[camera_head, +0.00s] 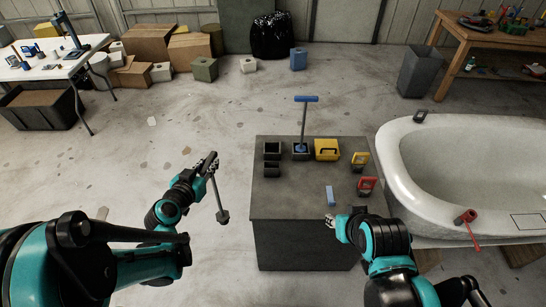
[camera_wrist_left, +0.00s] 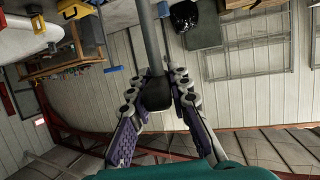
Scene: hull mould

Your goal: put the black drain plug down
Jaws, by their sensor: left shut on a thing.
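The black drain plug (camera_head: 222,215) is a dark block on the end of a thin rod. My left gripper (camera_head: 210,163) is shut on its handle (camera_wrist_left: 156,92). The rod slants down from the fingers, and the plug hangs clear of the grey bench, to its left, over the floor. In the left wrist view the handle end sits between the two fingers (camera_wrist_left: 157,88) and the rod (camera_wrist_left: 152,38) runs away from them. My right gripper (camera_head: 330,220) is low at the bench's front right; its finger opening is too small to tell.
The bench (camera_head: 285,205) has a clear front left top. On it are dark holders (camera_head: 272,150), a blue T-handled plug (camera_head: 303,125), a yellow box (camera_head: 327,150), yellow (camera_head: 360,160) and red (camera_head: 367,184) pieces and a blue block (camera_head: 330,196). A white tub (camera_head: 395,165) stands right, with a red-handled tool (camera_head: 466,217) on its rim.

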